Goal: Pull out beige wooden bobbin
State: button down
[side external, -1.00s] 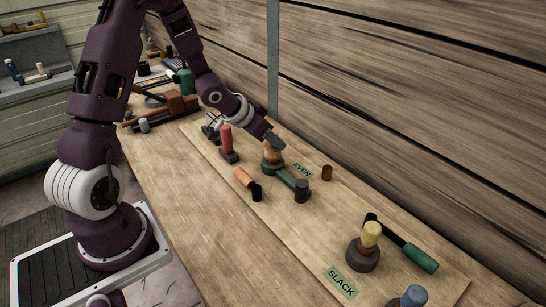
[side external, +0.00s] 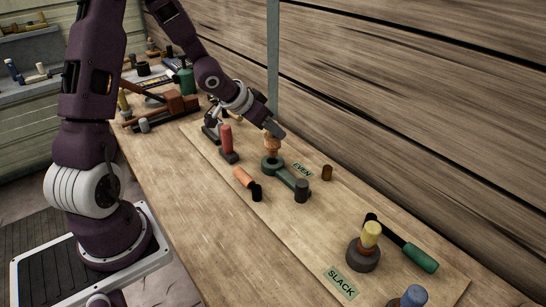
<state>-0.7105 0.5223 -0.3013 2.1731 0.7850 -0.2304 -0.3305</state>
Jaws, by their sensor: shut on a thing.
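The beige wooden bobbin (side external: 271,145) is upright in my gripper (side external: 273,133), which is shut on its top. It is just above the round ring end of the dark green holder (side external: 270,165). The ring's dark opening shows below the bobbin. The bobbin's lower tip is close to the ring's back edge, and I cannot tell whether it is fully clear of it. The gripper's fingers are small here and partly hidden by the wrist.
A red peg stands in a dark base (side external: 227,141) to the left. An orange-and-black handle (side external: 247,182) lies in front, and a small brown cylinder (side external: 327,173) stands right. A yellow-topped peg (side external: 370,236) and green-handled tool (side external: 419,257) are further right. Bare board lies between.

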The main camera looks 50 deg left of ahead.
jog(key=shift+r, duration=1.45)
